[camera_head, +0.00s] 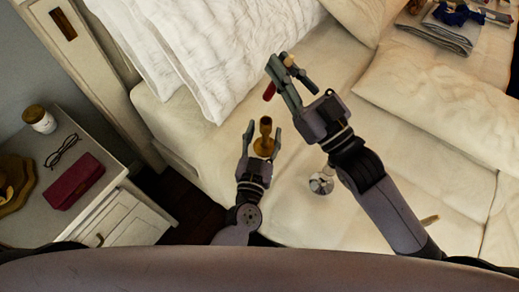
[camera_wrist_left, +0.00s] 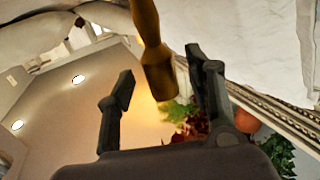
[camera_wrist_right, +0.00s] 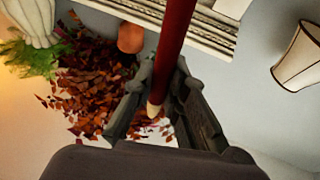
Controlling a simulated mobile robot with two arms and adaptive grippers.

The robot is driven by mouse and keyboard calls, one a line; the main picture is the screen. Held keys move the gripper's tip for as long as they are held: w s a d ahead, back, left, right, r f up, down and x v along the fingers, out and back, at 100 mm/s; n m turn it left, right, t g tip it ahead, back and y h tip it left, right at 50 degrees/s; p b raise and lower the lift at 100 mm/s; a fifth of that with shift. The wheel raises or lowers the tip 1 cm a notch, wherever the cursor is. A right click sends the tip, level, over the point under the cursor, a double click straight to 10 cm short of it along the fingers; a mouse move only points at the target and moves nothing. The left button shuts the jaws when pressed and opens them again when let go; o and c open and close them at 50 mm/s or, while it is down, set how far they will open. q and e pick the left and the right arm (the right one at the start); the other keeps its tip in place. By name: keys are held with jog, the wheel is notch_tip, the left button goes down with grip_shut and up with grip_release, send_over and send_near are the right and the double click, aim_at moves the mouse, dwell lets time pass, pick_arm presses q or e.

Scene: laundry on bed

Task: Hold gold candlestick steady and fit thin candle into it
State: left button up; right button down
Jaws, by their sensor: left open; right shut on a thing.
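The gold candlestick (camera_head: 265,145) stands over the bed's pale cover, between the spread fingers of my left gripper (camera_head: 263,129). In the left wrist view, the candlestick (camera_wrist_left: 156,72) shows between the two open fingers, with gaps beside it. My right gripper (camera_head: 283,64) is shut on the thin dark red candle (camera_head: 269,92), up and to the right of the candlestick, with the candle apart from it. In the right wrist view, the candle (camera_wrist_right: 174,45) runs between the fingers, and its pale end (camera_wrist_right: 153,109) shows near the palm. The candlestick's base is partly hidden.
A shiny silver object (camera_head: 321,184) and a small gold-brown piece (camera_head: 430,219) lie on the bed to the right. Pillows (camera_head: 440,110) and folded cloths (camera_head: 445,35) are farther off. The nightstand at left holds a jar (camera_head: 39,119), glasses (camera_head: 62,150) and a red case (camera_head: 75,181).

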pick_arm(q)
jog(key=shift+w+d, duration=0.15)
jog(key=shift+w, duration=0.55)
jog(key=shift+w+d, duration=0.1)
jog(key=shift+w, duration=0.55)
grip_shut()
pick_arm(e)
jog(key=shift+w+a+r+g, duration=0.1)
jog(key=shift+w+a+g, duration=0.3)
jog(key=shift+w, duration=0.1)
jog(key=shift+w+a+f+g+h, duration=0.2)
jog(key=shift+w+a+g+h, duration=0.3)
jog(key=shift+w+a+h, duration=0.15)
pick_arm(q)
jog(key=shift+f, duration=0.1)
pick_arm(e)
jog(key=shift+w+a+f+g+h, duration=0.35)
jog(key=shift+w+f+g+h, duration=0.2)
jog(key=shift+g, duration=0.15)
